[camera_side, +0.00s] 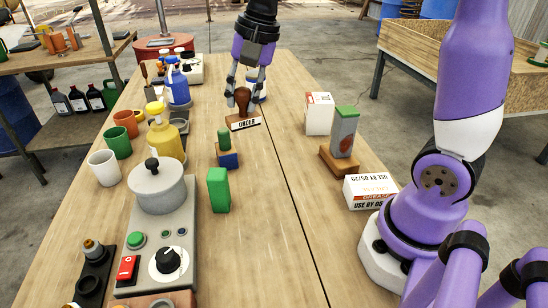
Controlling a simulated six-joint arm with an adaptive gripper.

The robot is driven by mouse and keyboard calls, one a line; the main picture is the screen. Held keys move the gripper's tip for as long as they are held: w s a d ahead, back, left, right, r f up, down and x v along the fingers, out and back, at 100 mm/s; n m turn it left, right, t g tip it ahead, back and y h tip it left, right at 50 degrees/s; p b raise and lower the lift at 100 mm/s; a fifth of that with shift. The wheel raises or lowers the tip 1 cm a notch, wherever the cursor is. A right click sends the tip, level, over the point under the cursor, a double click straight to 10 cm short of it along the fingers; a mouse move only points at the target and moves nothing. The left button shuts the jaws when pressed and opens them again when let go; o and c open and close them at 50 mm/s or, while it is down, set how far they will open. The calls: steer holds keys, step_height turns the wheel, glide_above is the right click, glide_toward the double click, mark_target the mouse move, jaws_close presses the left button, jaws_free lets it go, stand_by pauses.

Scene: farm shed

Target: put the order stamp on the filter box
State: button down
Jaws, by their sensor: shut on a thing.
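The order stamp (243,101) has a dark brown knob handle and a wooden base with a white front label reading "ORDER". My gripper (246,91) points down from the far end of the table and is shut on the stamp's handle. The stamp is upright; I cannot tell whether its base touches the table. A white box (319,113) with small red print stands upright to the right of the stamp. Its print is too small to read, so I cannot confirm it is the filter box. A second white box (370,190), marked "USE BY", lies nearer, beside my arm base.
A grey-green block (344,131) stands on a wooden base right of centre. A green-handled blue stamp (226,150) and a green block (218,190) stand nearer. A pot (157,187), mugs and bottles fill the left side.

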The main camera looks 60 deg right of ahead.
steer(key=w+d+r+m+h, duration=0.2)
steer(key=d+r+m, duration=0.1)
steer(key=d+m, duration=0.55)
steer(key=m+h, duration=0.1)
steer(key=m, duration=0.3)
glide_above(320, 97)
steer(key=s+x, duration=0.1)
steer(key=x, duration=0.3)
steer(key=shift+a+f, duration=0.2)
steer(key=shift+f, duration=0.9)
steer(key=shift+a+f, duration=0.15)
steer(key=shift+f, duration=0.9)
steer(key=c, duration=0.6)
jaws_free()
steer(key=shift+f, duration=0.15)
